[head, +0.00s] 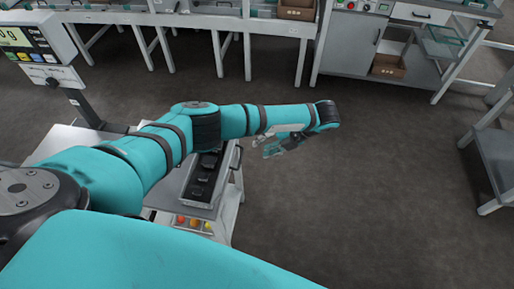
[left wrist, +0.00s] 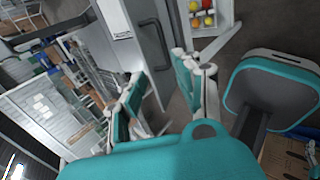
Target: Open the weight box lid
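A long narrow grey case (head: 203,182), which looks like the weight box, lies on a white cart below my left arm. Its top shows a black strip with several dark block shapes; the arm covers its far end. I cannot tell a separate lid from the box, or whether it is raised. My left gripper (head: 283,143) is to the right of the case, out over the floor and apart from it. In the left wrist view its two fingers (left wrist: 167,92) are spread with a gap between them and nothing held.
The cart (head: 226,215) has a dark side handle (head: 238,158) and red and yellow round items on a lower shelf (head: 194,223). A scale display (head: 28,40) stands at upper left. Benches (head: 185,20) line the back. A rack (head: 495,150) stands right. Floor between is clear.

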